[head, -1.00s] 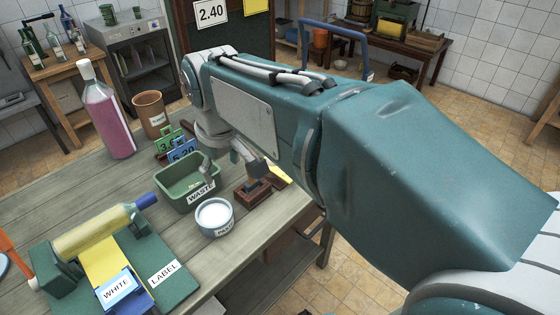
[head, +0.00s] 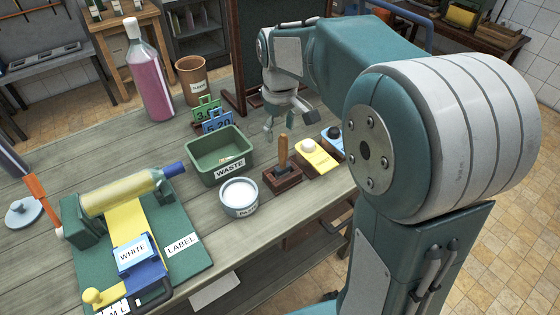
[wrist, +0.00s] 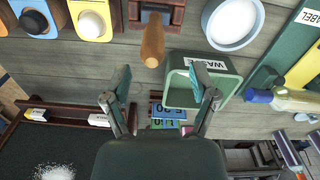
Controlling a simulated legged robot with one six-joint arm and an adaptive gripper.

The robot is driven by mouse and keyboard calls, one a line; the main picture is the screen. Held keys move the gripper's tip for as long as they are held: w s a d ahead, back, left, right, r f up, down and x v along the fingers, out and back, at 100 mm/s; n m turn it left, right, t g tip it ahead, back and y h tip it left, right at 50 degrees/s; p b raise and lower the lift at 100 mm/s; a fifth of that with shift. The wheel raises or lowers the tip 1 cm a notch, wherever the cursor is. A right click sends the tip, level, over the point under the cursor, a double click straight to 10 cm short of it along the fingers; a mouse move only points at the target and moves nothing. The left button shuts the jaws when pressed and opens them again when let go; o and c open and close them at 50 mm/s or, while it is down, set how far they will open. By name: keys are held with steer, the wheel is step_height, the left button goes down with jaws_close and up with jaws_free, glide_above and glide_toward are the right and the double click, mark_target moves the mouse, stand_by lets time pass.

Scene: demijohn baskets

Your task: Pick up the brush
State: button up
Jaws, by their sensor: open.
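The brush (head: 283,151) stands upright in a dark wooden block (head: 282,178) on the bench, its wooden handle pointing up. Its lower end is hidden in the block. The handle also shows in the wrist view (wrist: 153,42), above the gap between the fingers. My gripper (head: 289,121) is open and empty, behind the brush and apart from it. In the wrist view the two fingers (wrist: 158,82) are spread wide with nothing between them.
A green WASTE bin (head: 219,160) and a white-filled bowl (head: 239,196) stand left of the block. Yellow (head: 318,158) and blue pads with knobs are to its right. Price signs (head: 207,113), a pink bottle (head: 149,80) and a green label stand (head: 190,265) are further left.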

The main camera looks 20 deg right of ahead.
mark_target(284, 143)
steer(key=f, duration=0.1)
steer(key=d+f, duration=0.1)
steer(key=f, duration=0.2)
steer(key=shift+d, duration=0.3)
steer(key=shift+f, duration=0.35)
steer(key=shift+a, duration=0.7)
steer(key=c, duration=0.5)
jaws_close()
steer(key=shift+d, duration=0.45)
